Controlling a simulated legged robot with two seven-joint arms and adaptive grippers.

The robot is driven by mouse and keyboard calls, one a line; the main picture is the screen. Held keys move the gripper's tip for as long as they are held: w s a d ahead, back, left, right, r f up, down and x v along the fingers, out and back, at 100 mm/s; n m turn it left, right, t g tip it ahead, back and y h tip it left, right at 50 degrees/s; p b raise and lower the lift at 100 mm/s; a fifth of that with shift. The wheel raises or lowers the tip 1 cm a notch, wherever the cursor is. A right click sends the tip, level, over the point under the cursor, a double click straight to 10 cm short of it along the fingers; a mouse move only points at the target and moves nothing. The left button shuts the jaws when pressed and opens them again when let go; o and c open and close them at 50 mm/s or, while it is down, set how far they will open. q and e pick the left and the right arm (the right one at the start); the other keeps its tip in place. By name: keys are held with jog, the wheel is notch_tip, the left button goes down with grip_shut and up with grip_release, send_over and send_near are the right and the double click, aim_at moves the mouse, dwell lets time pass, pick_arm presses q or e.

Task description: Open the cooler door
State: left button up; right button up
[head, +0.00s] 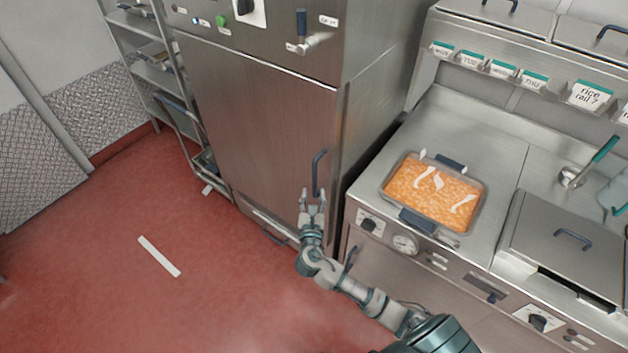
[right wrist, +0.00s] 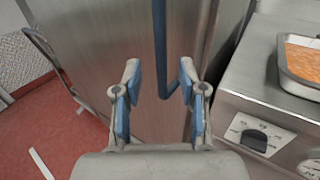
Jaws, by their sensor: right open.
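The cooler door (head: 255,125) is a tall brushed-steel panel, and it looks shut. Its dark blue vertical handle (head: 317,173) is near the door's right edge. My right gripper (head: 313,196) is open at the lower end of the handle. In the right wrist view the handle (right wrist: 161,60) runs down between the two blue-padded fingers (right wrist: 158,88), with a gap on each side. I cannot tell how far the handle is from the fingertips in depth. My left gripper is not in view.
A steel counter on the right holds a tray of orange food (head: 433,192) close to my right arm. A lidded unit (head: 575,235) and a ladle (head: 590,162) are farther right.

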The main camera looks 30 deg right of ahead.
aim_at(315, 182)
jog(key=x, duration=0.5)
jog(key=shift+w+d, duration=0.2)
jog(key=shift+w, duration=0.1)
jog(key=shift+w+d, duration=0.3)
jog(key=shift+d, duration=0.05)
jog(key=shift+c, duration=0.4)
grip_shut()
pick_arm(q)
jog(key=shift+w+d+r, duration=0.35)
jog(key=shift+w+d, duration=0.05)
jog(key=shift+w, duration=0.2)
